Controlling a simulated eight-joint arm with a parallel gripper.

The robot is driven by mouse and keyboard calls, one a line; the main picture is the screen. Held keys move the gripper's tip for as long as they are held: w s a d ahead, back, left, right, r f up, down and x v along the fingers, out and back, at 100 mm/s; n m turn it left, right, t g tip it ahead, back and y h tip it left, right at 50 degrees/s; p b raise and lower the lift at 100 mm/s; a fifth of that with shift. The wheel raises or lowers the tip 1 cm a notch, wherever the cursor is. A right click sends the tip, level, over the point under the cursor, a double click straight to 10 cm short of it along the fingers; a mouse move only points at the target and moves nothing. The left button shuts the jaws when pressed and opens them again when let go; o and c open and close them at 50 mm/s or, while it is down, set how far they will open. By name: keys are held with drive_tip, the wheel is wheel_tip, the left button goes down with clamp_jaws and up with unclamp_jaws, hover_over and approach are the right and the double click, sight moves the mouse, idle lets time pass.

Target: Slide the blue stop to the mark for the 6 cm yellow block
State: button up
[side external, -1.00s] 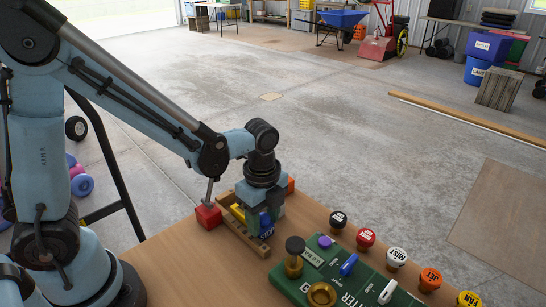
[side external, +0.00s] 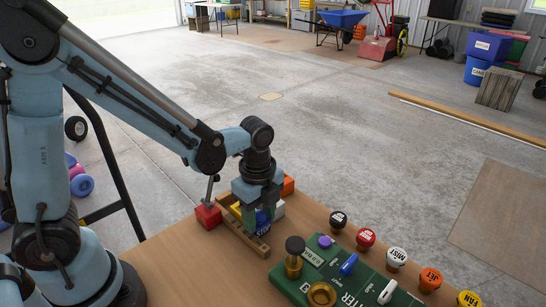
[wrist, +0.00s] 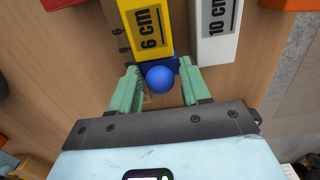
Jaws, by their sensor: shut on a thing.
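The blue stop (side external: 263,226), with a round blue knob (wrist: 160,79) on top, sits in a wooden channel (side external: 243,238). My gripper (wrist: 155,88) is shut on the stop, with a green finger on each side of the knob. The yellow block (wrist: 145,30) labelled "6 cm" lies in the channel against or very close to the stop; a small gap cannot be ruled out. It also shows in the side view (side external: 236,210), partly behind my gripper. Small scale marks (wrist: 123,50) run along the channel beside the yellow block; the stop's exact mark is hard to read.
A white block (wrist: 214,30) labelled "10 cm" lies right of the channel. A red block (side external: 208,215) and an orange block (side external: 289,184) are near it. A green panel (side external: 345,275) with knobs and several labelled round-topped pieces (side external: 366,237) stand at the right.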

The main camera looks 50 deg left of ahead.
drive_tip(key=shift+a, duration=2.5)
drive_tip(key=o, duration=0.6)
drive_tip(key=shift+d+r, duration=0.1)
drive_tip(key=shift+r, duration=3.4)
